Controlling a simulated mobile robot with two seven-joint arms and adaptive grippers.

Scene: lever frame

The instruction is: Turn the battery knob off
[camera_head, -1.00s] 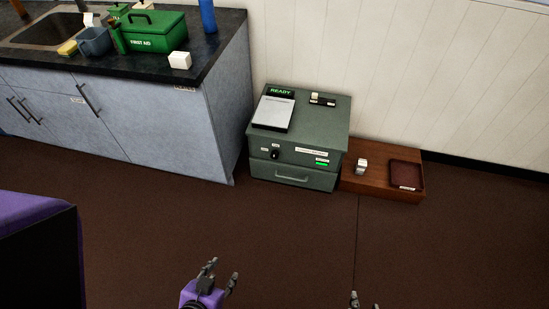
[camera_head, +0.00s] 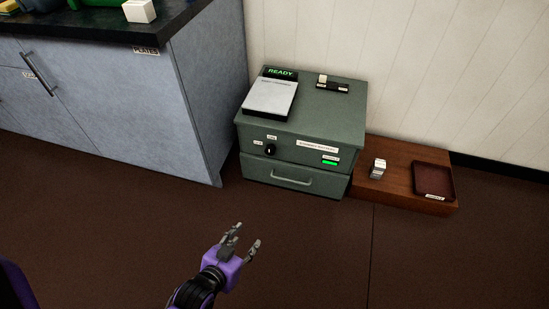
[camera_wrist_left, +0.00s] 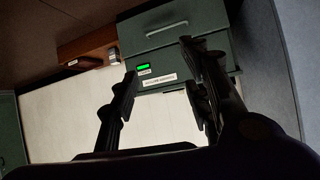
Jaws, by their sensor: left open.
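The battery knob (camera_head: 270,149) is a small black dial on the front of a green metal cabinet (camera_head: 215,126) (camera_head: 310,122), with small white labels beside and above it. I cannot read its setting. My left gripper (camera_head: 246,237) is open and empty, over the floor in front of the cabinet, apart from the knob. In the left wrist view the open fingers (camera_wrist_left: 165,85) frame the cabinet front, which appears upside down, with a green light (camera_wrist_left: 143,67); the knob is not clear there. My right gripper is not in view.
A device reading READY (camera_head: 270,97) lies on the cabinet top. A drawer with a handle (camera_head: 291,180) is below. A low wooden platform (camera_head: 390,155) with a dark tray (camera_head: 433,180) stands at right. A grey counter (camera_head: 195,110) stands at left. The floor in front is clear.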

